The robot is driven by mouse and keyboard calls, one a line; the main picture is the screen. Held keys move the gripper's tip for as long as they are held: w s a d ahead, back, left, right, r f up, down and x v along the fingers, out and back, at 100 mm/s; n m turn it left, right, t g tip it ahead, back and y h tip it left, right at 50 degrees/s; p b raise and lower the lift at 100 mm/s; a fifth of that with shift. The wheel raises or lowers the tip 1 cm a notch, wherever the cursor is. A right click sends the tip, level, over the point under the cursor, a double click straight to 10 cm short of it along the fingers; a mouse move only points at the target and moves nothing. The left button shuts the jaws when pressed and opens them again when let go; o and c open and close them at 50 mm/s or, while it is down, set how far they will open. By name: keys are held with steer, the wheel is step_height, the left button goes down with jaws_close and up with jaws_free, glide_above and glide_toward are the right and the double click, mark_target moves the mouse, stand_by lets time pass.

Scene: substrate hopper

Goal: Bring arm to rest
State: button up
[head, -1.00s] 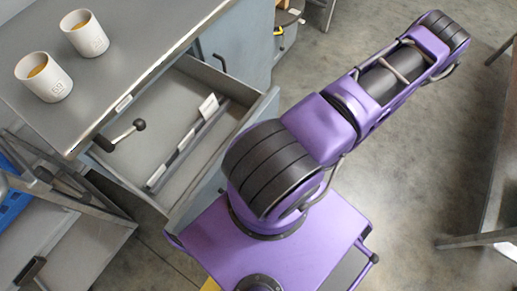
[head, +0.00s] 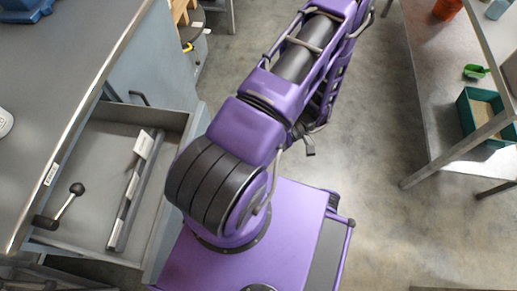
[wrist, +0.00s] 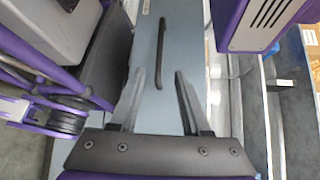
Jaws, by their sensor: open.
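My purple arm shows in the head view, raised over my base and folded toward the top of the picture. My gripper (wrist: 160,98) shows in the wrist view. Its two dark fingers are apart with nothing between them. Beyond the fingers is a grey-blue cabinet front with a dark bar handle (wrist: 162,42). In the head view the fingers cannot be made out clearly.
An open drawer (head: 95,140) holds a long bar with white labels (head: 135,190) and a black-knobbed lever (head: 68,200). The grey worktop (head: 50,75) is at left. At right a table (head: 440,110) carries a green bin (head: 470,120) and a green scoop (head: 476,71). Floor between is clear.

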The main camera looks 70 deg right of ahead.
steer(key=shift+v, duration=0.85)
